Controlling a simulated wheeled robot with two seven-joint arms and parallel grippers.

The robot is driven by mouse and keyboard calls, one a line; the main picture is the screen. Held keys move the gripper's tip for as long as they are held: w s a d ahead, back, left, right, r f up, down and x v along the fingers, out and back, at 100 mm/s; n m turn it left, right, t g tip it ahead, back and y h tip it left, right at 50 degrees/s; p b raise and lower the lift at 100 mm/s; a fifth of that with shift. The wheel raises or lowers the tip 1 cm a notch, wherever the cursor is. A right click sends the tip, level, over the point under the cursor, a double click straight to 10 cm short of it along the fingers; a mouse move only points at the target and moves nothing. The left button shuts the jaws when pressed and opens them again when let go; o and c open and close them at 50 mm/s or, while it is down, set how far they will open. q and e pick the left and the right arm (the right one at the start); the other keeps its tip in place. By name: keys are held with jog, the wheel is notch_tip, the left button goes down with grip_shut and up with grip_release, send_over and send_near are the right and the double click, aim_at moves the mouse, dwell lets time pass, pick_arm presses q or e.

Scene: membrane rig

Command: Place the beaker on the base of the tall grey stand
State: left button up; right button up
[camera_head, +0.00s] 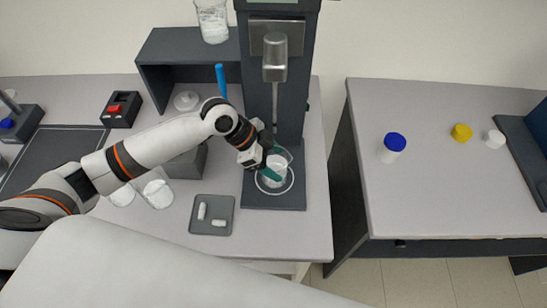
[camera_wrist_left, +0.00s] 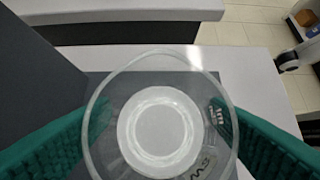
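The clear glass beaker (camera_head: 277,162) is at the base (camera_head: 287,202) of the tall grey stand (camera_head: 290,110), over or within a white ring marked there. I cannot tell whether it touches the base. In the left wrist view the beaker (camera_wrist_left: 160,75) fills the middle, seen from above, with a white disc showing at its bottom. My left gripper (camera_head: 268,162) has its green pads on either side of the beaker and appears shut on it. The pads show at both sides of the glass in the left wrist view (camera_wrist_left: 160,125). My right gripper is not in view.
A grey shelf (camera_head: 165,46) carries a beaker of white material (camera_head: 212,22). A grey tray (camera_head: 228,228) with white pieces lies left of the base. Blue-capped (camera_head: 393,146) and yellow (camera_head: 461,132) items stand on the right table, across a gap.

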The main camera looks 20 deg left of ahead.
pick_arm(q)
jog(key=shift+o, duration=1.3)
jog(key=shift+r, duration=0.2)
jog(key=shift+a+r, duration=0.25)
jog(key=b+v, duration=0.2)
jog(key=v, duration=0.9)
jog(key=shift+r, duration=0.15)
jog(key=shift+s, duration=0.1)
